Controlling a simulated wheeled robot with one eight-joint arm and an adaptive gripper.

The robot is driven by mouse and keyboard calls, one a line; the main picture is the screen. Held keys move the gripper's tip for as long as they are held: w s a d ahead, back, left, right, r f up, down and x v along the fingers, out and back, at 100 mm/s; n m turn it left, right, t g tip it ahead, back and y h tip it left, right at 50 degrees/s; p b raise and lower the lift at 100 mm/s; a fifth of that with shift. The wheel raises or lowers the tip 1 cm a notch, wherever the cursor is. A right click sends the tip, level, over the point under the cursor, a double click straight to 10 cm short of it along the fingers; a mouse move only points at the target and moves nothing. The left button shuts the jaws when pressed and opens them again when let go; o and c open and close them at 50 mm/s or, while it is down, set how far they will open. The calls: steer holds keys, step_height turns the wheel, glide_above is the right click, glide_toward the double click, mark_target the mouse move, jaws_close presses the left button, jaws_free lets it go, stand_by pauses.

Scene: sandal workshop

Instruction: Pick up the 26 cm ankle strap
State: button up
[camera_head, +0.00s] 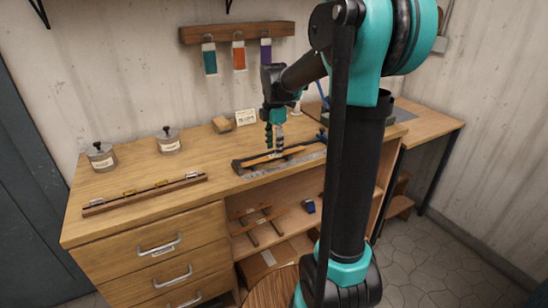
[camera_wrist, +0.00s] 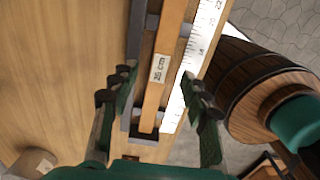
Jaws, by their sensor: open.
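The tan ankle strap (camera_head: 262,159) lies in a dark holder (camera_head: 236,166) near the front edge of the workbench. In the wrist view the strap (camera_wrist: 152,100) runs lengthwise up the picture and bears a white label (camera_wrist: 160,68) reading "26 cm". My gripper (camera_head: 275,149) points down over the strap and holder. In the wrist view my gripper (camera_wrist: 156,82) is open, one finger on each side of the strap, with nothing held. I cannot tell how far the fingertips are above the holder.
A ruler (camera_wrist: 201,50) lies along the holder's front side. On the bench (camera_head: 135,180) stand two labelled jars (camera_head: 101,157) (camera_head: 168,140) and a long wooden rack (camera_head: 145,195). A wooden barrel (camera_wrist: 245,85) stands below the bench edge.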

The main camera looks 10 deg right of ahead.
steer(key=shift+f, duration=0.9)
steer(key=shift+c, duration=0.3)
steer(key=c, duration=1)
steer(key=shift+r, duration=0.15)
